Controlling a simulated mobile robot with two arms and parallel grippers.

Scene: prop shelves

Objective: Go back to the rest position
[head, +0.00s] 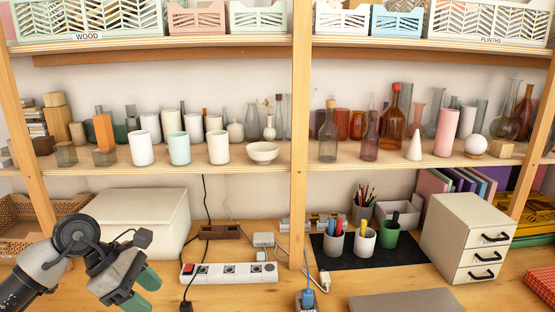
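My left gripper (143,290) is at the lower left, over the front of the wooden worktop, with grey and black links and green fingertips. Nothing shows held in it, but the gap between its fingers is not clear from this angle. My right gripper is not in view. The task names no object.
A white box (146,212) stands behind my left gripper. A power strip (228,272) lies to its right with cables. Pen cups on a black mat (370,252), a white drawer unit (469,240) and a grey laptop (406,302) are further right. Vases fill the shelf (215,165) above.

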